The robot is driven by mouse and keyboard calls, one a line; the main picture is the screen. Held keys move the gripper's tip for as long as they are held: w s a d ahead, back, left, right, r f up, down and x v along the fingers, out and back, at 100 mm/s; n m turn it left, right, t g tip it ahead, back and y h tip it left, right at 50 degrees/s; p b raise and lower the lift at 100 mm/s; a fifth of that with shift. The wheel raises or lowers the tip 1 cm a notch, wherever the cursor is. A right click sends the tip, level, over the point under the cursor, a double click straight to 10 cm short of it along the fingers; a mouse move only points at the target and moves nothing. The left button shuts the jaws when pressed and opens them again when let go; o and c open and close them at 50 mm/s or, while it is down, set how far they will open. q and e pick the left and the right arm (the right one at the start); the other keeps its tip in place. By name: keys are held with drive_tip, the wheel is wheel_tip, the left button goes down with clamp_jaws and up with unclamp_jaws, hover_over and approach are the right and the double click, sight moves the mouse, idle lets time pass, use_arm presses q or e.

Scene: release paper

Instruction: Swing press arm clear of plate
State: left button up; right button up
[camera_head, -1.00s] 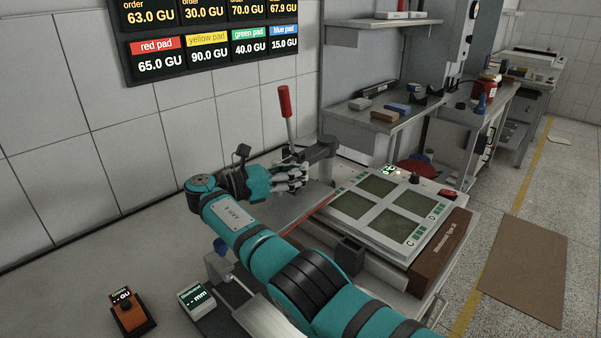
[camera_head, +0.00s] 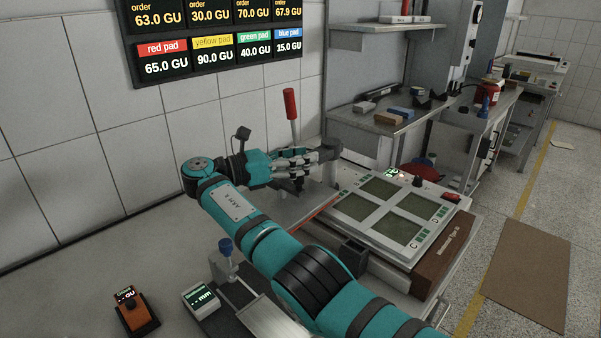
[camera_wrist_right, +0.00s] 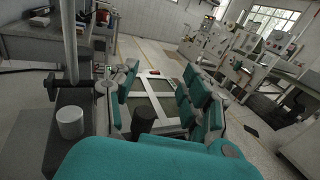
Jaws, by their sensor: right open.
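The press arm's lever with a red handle (camera_head: 290,104) stands upright behind my right gripper (camera_head: 307,165). The lower part of the press is partly hidden by the gripper. In the right wrist view the lever's rod (camera_wrist_right: 69,42) and grey base (camera_wrist_right: 71,122) are left of the fingers. My right gripper is open, its fingers spread, with nothing seen between them up close. The plate, a pale panel with several dark green squares (camera_head: 408,188), lies right of the gripper; it also shows beyond the fingers in the right wrist view (camera_wrist_right: 152,84). My left gripper is out of view.
A brown block (camera_head: 446,254) lies along the panel's right side. An orange-based gauge (camera_head: 136,312) and a small mm display (camera_head: 201,300) sit at the front left. A shelf bench (camera_head: 385,128) with small blocks stands behind. The wall is close behind the lever.

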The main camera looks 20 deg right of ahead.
wheel_tip(320, 180, up, 6)
drive_tip(key=shift+f, duration=0.25)
drive_tip(key=shift+c, duration=0.2)
